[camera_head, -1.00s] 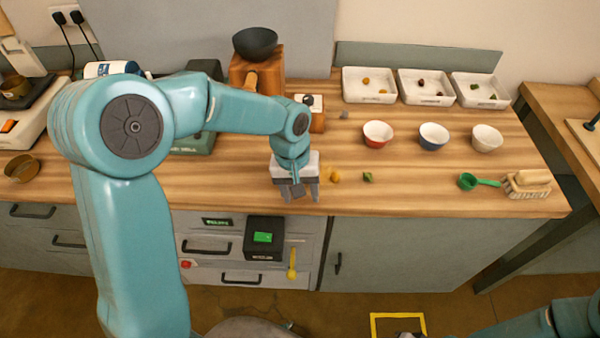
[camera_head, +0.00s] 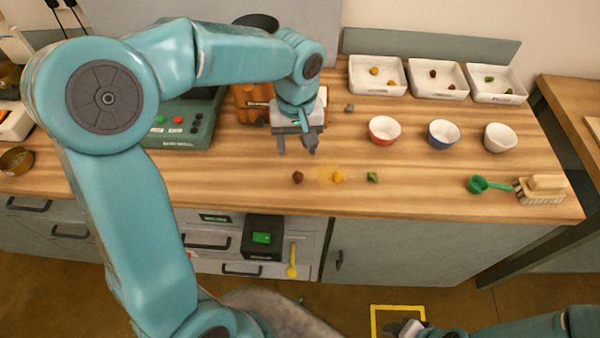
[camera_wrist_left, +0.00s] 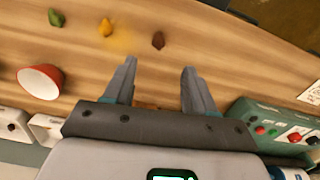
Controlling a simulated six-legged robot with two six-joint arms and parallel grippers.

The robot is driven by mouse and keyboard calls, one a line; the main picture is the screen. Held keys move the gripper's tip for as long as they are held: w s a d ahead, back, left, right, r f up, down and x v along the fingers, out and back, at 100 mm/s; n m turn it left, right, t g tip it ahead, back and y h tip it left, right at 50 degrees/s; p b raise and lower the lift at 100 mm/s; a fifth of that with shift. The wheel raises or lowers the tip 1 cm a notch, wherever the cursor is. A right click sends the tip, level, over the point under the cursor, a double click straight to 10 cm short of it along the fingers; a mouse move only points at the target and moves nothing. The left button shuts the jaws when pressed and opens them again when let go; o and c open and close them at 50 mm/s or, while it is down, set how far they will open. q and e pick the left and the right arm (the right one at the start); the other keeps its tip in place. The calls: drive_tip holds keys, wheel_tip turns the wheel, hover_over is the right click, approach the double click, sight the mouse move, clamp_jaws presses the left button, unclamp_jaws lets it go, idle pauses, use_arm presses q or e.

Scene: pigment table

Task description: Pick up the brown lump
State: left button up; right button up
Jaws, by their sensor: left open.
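The brown lump (camera_head: 298,177) is small and reddish-brown and lies on the wooden worktop near its front edge, left of the yellow lump. It also shows in the left wrist view (camera_wrist_left: 158,40), just beyond the fingertips and about midway between them. My left gripper (camera_head: 297,150) is open and empty above the worktop, behind the brown lump and apart from it. Its two spread fingers also show in the left wrist view (camera_wrist_left: 159,70). My right gripper (camera_head: 404,327) is at the bottom edge, partly cut off and too small to read.
A yellow lump (camera_head: 337,177) with a yellow smear around it and a green lump (camera_head: 372,177) lie to the right. Red (camera_head: 384,130), blue (camera_head: 443,134) and white (camera_head: 500,138) bowls stand behind. A green scoop (camera_head: 478,184) and a brush (camera_head: 541,188) lie right. A green machine (camera_head: 185,125) stands left.

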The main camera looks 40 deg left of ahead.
use_arm(q)
hover_over(298, 175)
drive_tip(key=f, duration=0.5)
drive_tip(key=shift+s+f, duration=0.15)
drive_tip(key=shift+s, duration=0.1)
drive_tip(key=f, duration=0.3)
drive_tip(key=f+p, duration=0.1)
drive_tip(key=f, duration=0.1)
drive_tip(key=shift+w+f, duration=0.2)
drive_tip(key=shift+w, duration=0.05)
clamp_jaws()
